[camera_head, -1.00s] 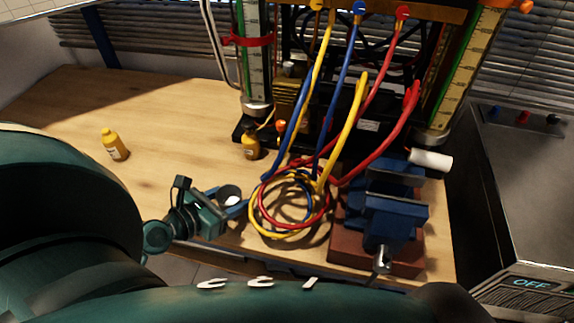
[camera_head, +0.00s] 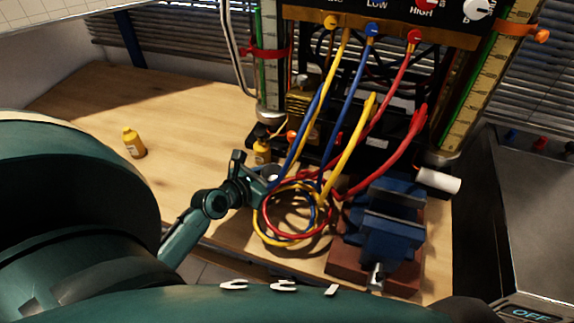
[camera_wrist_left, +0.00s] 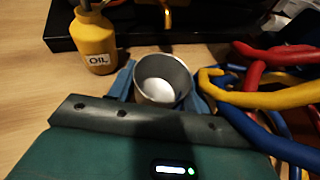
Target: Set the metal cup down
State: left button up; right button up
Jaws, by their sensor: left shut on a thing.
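The metal cup (camera_wrist_left: 163,82) is a small grey open-topped cup with a pale inside, upright in the left wrist view. In the head view the cup (camera_head: 272,172) shows small beside the coiled hoses. My left gripper (camera_wrist_left: 160,92) is shut on it, with a blue finger on each side. In the head view my left gripper (camera_head: 268,182) is just left of the coil, near the rig's base. The cup's bottom is hidden, so I cannot tell whether it touches the table (camera_head: 90,105). My right gripper is not in view.
A yellow oil bottle (camera_wrist_left: 96,42) stands close left of the cup. Yellow, blue and red hoses (camera_head: 292,212) lie close on its right. A blue vise (camera_head: 385,225) stands farther right.

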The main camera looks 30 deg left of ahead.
aim_at(280, 172)
pick_arm(q)
jog(key=shift+w+d, duration=0.1)
jog(key=shift+w, duration=0.7)
jog(key=w, duration=0.4)
jog(key=shift+d, duration=0.35)
jog(key=shift+s+f, duration=0.15)
jog(key=shift+f, duration=0.8)
jog(key=o, duration=1.1)
jog(key=shift+c, duration=0.2)
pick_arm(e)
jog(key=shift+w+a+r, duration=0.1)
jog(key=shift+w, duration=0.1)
